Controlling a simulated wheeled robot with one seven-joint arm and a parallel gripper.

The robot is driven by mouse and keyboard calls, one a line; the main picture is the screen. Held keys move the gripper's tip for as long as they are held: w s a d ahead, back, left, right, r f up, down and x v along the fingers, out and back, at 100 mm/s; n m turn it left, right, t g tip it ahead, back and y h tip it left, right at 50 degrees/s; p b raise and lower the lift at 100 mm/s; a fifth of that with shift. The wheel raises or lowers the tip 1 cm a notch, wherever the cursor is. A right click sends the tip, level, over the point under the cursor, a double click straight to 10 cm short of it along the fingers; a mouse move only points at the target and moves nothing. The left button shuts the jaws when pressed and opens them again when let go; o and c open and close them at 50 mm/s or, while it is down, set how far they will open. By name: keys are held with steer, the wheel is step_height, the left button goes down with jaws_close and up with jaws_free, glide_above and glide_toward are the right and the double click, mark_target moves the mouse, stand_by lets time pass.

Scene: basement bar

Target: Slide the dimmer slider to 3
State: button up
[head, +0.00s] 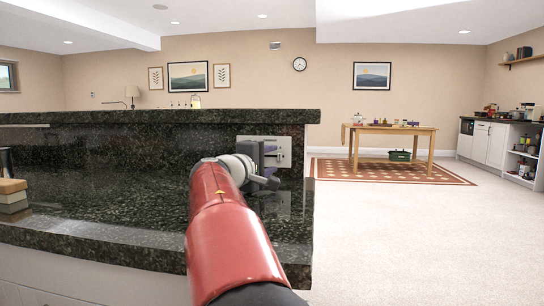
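A pale wall plate (285,146) is mounted on the dark granite upright face behind the counter, near its right end. It looks like the dimmer's plate. The slider and any numbers on it cannot be made out; my gripper covers the plate's left and lower parts. My gripper (268,172), grey and dark with purplish parts, is right in front of the plate. I cannot tell whether it touches the plate or the slider. Its fingertips are small and partly hidden by my red arm, so its opening does not show.
The glossy dark granite counter (110,205) lies under and left of my arm, with a raised ledge (120,117) above. Open carpet (400,240) lies to the right, with a wooden table (390,130) on a red rug further back.

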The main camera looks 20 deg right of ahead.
steer(key=shift+x, duration=0.85)
jaws_close()
